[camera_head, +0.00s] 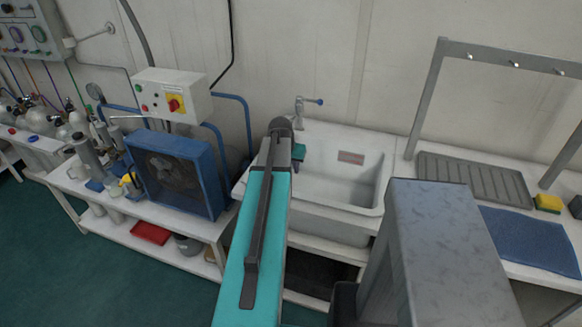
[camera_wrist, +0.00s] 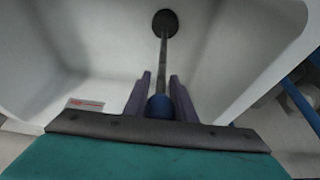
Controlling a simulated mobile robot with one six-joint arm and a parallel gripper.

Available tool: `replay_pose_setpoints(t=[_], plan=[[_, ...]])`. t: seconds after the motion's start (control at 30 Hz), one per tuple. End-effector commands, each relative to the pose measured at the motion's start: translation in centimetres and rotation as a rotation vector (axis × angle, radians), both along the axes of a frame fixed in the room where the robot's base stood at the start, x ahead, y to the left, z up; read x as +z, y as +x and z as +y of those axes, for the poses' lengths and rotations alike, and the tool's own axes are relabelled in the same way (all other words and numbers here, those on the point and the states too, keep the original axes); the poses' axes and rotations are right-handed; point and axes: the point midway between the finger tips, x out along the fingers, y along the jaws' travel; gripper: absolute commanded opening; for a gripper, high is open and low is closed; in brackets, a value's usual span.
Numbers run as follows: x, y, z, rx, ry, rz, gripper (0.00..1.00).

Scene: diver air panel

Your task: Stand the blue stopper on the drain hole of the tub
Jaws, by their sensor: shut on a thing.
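The white tub (camera_head: 335,172) is set in the bench at the wall, and its inside fills much of the wrist view (camera_wrist: 95,50). My gripper (camera_wrist: 160,77) is over the tub, its two purple fingers closed on the blue knob of the stopper (camera_wrist: 159,107). A thin grey rod runs from the knob, away from the fingers, to a dark round disc against the tub's inside. I cannot tell whether this disc is the stopper's foot, the drain hole, or both lined up. In the head view my arm hides the fingers and the stopper.
A tap (camera_head: 302,108) stands behind the tub. A blue-framed fan unit (camera_head: 178,172) is to the left. A grey ribbed drainer (camera_head: 470,178), a blue mat (camera_head: 530,243) and a yellow sponge (camera_head: 548,203) lie to the right, beneath a grey rack (camera_head: 430,100).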

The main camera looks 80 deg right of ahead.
Motion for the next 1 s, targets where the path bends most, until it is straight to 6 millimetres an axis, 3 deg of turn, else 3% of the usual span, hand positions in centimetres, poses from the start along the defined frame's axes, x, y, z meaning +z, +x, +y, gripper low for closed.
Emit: replay_pose_setpoints(t=[0.2, 0.23, 0.33, 0.53, 0.7, 1.0], plan=[[-0.11, -0.01, -0.04, 0.0, -0.002, 0.0, 0.0], [-0.08, -0.01, -0.04, 0.0, -0.002, 0.0, 0.29], [-0.08, -0.01, -0.03, 0.0, -0.001, 0.0, 0.45], [-0.11, -0.01, -0.01, 0.0, -0.001, 0.0, 0.45], [-0.19, -0.01, 0.01, 0.0, 0.001, 0.0, 0.67], [-0.15, -0.01, 0.0, 0.0, 0.0, 0.0, 0.67]])
